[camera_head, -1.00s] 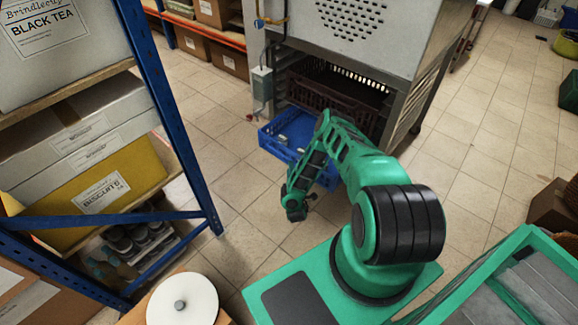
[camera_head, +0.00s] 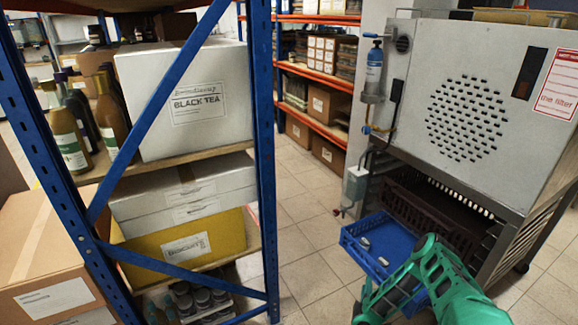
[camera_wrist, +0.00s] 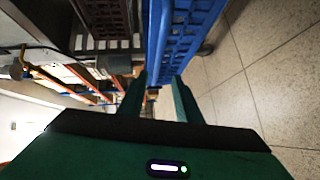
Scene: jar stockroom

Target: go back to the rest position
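My gripper (camera_wrist: 158,98) shows in the wrist view with its two green fingers apart and nothing seen between them but background. In the head view my green arm reaches down at the lower right, and the fingertips are not visible there.
A blue-framed shelf (camera_head: 264,150) with boxes, bottles and jars stands on the left. A grey perforated machine (camera_head: 440,60) sits on a rack holding a dark red crate (camera_head: 425,215) at the right. Tiled floor (camera_head: 305,245) lies open between them.

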